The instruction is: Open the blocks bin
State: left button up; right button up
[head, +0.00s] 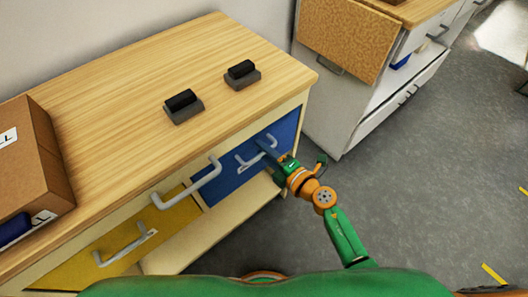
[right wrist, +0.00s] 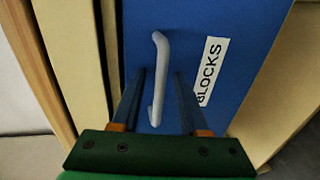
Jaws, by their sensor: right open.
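The blocks bin (head: 240,172) is the blue front in the wooden cabinet, at its right end in the head view. It sits in its opening and looks shut. Its white "BLOCKS" label shows in the right wrist view (right wrist: 209,70). A grey bar handle (head: 257,152) is on the blue front; it also shows in the right wrist view (right wrist: 160,50). My right gripper (head: 274,147) is at the blue front, open, with its two fingers on either side of the handle in the right wrist view (right wrist: 160,78). My left gripper is out of view.
A yellow bin (head: 160,222) with its own handle is left of the blue one. A larger grey handle (head: 187,188) sticks out near the cabinet top. Two dark blocks (head: 182,107) and a cardboard box (head: 38,165) are on top. Grey floor (head: 430,180) is clear at right.

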grip_shut()
dwell(1.4)
